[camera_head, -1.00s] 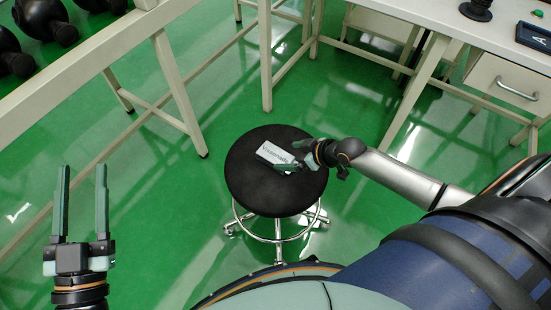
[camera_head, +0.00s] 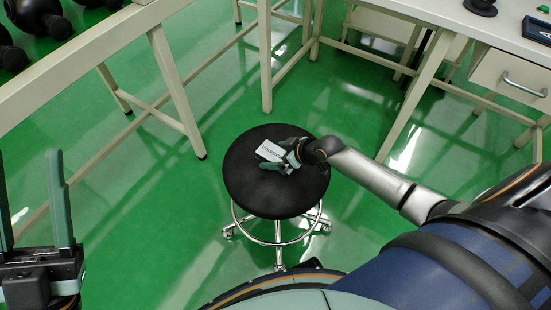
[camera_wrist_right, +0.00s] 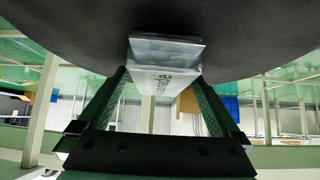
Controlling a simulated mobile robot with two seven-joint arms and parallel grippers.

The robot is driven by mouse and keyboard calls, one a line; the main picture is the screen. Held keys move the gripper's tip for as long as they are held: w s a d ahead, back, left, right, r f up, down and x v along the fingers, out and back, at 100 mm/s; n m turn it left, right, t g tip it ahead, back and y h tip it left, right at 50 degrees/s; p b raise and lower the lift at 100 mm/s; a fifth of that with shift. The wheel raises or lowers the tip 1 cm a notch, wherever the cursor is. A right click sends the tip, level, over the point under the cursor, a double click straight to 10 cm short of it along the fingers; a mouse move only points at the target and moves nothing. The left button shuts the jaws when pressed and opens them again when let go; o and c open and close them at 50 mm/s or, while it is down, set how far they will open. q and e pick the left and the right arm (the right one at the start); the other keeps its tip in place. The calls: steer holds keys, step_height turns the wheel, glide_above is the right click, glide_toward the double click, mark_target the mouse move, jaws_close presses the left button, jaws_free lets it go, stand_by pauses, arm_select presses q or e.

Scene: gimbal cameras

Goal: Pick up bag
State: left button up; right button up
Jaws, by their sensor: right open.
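A small white and grey bag (camera_head: 269,151) with dark lettering lies on the round black stool seat (camera_head: 255,195). In the right wrist view the bag (camera_wrist_right: 165,50) shows between the two fingers, beneath the dark seat surface as pictured. My right gripper (camera_head: 281,159) is at the bag with its fingers on either side; it is open. In the wrist view the right gripper (camera_wrist_right: 160,85) has its fingers spread, and contact with the bag cannot be made out. My left gripper (camera_head: 32,195) is open and empty at the left edge, away from the stool.
The stool has a chrome foot ring (camera_head: 275,240) and casters on a green floor. A white desk with a drawer (camera_head: 512,80) stands at the right. A light table frame (camera_head: 175,90) stands at the left. Floor around the stool is clear.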

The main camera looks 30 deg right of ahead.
steer(key=c, duration=1.3)
